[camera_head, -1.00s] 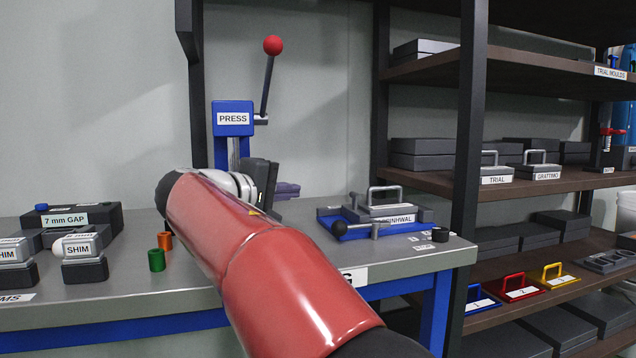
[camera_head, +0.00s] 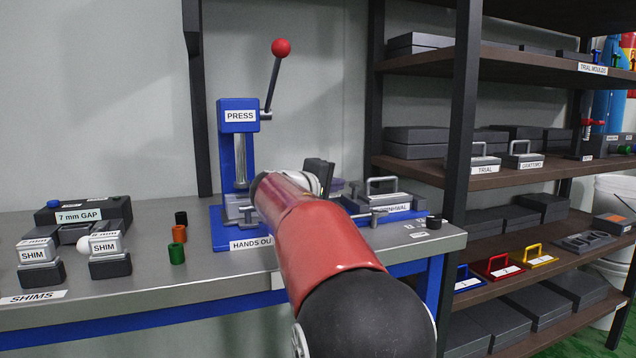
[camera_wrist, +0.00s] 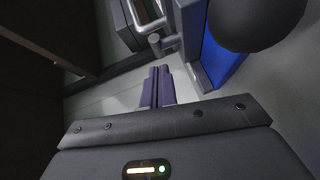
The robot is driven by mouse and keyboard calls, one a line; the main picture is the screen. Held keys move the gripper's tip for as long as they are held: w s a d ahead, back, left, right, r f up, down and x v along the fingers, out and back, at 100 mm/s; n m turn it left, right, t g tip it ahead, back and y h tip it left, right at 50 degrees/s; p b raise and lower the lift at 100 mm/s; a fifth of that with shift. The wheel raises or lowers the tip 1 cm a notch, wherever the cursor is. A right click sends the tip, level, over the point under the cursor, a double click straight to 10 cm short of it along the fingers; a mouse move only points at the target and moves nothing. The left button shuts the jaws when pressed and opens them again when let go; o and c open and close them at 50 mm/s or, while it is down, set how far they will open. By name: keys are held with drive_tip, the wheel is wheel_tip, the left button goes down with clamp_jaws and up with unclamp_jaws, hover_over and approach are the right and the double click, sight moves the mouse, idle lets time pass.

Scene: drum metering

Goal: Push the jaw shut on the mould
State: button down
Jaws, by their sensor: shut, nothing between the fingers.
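The mould (camera_head: 400,198), a dark block with a metal handle and a partly covered label, sits in the clamp on the bench at the right. The clamp's metal bar (camera_head: 376,215) shows in front of it; its left part is hidden behind my arm. In the wrist view the clamp's blue base (camera_wrist: 222,64) and a large black ball knob (camera_wrist: 257,18) are at the upper right, with a metal rod (camera_wrist: 160,42) beyond my fingertips. My gripper (camera_wrist: 157,88) is shut and empty, its fingers side by side. Whether it touches the clamp, I cannot tell.
A blue press (camera_head: 239,116) with a red-knobbed lever stands left of the clamp. Small coloured cylinders (camera_head: 178,234) and shim blocks (camera_head: 108,247) are further left. A shelf rack (camera_head: 459,150) rises close behind on the right.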

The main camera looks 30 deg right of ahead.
sight(354, 197)
drive_tip(key=shift+s+d+f, duration=0.2)
drive_tip(key=shift+s+d, duration=0.05)
drive_tip(key=shift+d, duration=0.4)
drive_tip(key=shift+f, duration=0.1)
drive_tip(key=shift+s+d+f+b, duration=0.15)
drive_tip(key=shift+d+b, duration=0.1)
drive_tip(key=shift+b, duration=0.2)
drive_tip(key=shift+s+d, duration=0.1)
drive_tip(key=shift+d, duration=0.1)
